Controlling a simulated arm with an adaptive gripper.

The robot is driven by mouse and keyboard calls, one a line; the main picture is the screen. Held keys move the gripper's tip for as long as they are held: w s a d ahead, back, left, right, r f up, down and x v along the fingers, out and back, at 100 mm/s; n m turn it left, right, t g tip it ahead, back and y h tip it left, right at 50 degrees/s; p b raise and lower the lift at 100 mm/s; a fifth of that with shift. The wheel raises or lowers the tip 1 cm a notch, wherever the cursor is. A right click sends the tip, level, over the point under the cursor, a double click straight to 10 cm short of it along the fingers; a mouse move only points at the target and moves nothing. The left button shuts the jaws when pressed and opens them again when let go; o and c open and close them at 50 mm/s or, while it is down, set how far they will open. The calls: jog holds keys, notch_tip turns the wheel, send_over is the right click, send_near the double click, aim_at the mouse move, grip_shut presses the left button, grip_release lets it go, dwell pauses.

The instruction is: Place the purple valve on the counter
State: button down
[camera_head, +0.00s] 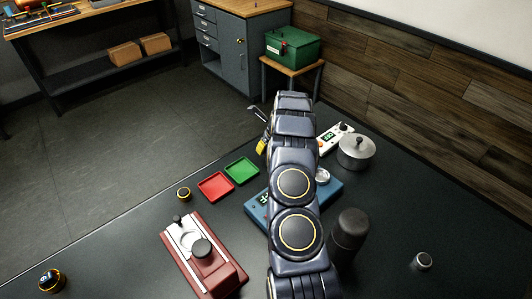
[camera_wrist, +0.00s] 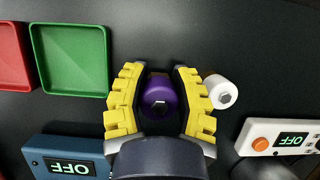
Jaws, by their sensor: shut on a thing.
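My gripper (camera_wrist: 160,105) is shut on the purple valve (camera_wrist: 157,92), which sits between its yellow fingers in the wrist view. The valve is a round purple knob with a small hex piece at its centre. The dark counter (camera_wrist: 135,25) shows behind it; I cannot tell whether the valve touches it. In the head view my arm hides the valve and most of the gripper, and only a bit of yellow finger (camera_head: 261,146) shows at the arm's left. The counter (camera_head: 110,262) fills the lower part of that view.
A white cylinder (camera_wrist: 222,92) is close beside the right finger. A green tray (camera_wrist: 70,58) and red tray (camera_wrist: 10,55) lie to the left. A blue device (camera_wrist: 65,160) and white device (camera_wrist: 280,137), both reading OFF, flank the gripper. A pot (camera_head: 356,153) stands further right.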

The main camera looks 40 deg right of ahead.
jog(key=shift+f, duration=1.25)
jog(key=shift+f, duration=0.15)
jog(key=c, duration=0.8)
grip_release()
